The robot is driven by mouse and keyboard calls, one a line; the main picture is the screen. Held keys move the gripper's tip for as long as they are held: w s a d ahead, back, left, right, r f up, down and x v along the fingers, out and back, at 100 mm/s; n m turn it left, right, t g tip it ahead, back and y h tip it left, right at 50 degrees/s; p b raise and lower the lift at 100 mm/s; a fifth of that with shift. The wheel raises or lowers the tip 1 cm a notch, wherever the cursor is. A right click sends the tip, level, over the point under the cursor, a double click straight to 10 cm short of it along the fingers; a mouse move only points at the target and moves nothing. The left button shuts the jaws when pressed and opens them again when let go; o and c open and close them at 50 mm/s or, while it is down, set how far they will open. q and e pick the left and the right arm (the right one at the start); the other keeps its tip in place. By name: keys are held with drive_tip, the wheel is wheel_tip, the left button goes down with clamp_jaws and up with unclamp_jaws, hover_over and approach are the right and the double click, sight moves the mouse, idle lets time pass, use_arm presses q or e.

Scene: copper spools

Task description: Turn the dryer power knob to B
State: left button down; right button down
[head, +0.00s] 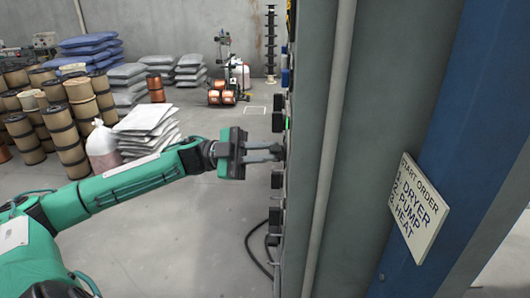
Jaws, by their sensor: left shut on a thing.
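My left arm comes in from the left. Its gripper (281,152) reaches the control panel (289,190), which I see almost edge-on. The jaws are shut on a small dark knob at the panel face, mostly hidden by the fingers. I cannot read any label or the knob's pointer from this angle. Other black knobs (277,121) stick out from the panel above and below the gripper. My right gripper is not in view.
A sign (417,208) reading "START ORDER 1. DRYER 2. PUMP 3. HEAT" is on the blue post (440,130) at right. A black cable (256,251) hangs below the panel. Stacked spools (65,135) and sacks (150,130) stand at left. Floor between is clear.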

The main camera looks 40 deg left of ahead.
use_arm(q)
drive_tip(key=c, duration=1.4)
unclamp_jaws()
drive_tip(key=shift+c, duration=0.2)
drive_tip(key=b+v, duration=0.3)
drive_tip(key=v, duration=1.1)
drive_tip(key=shift+d, duration=0.1)
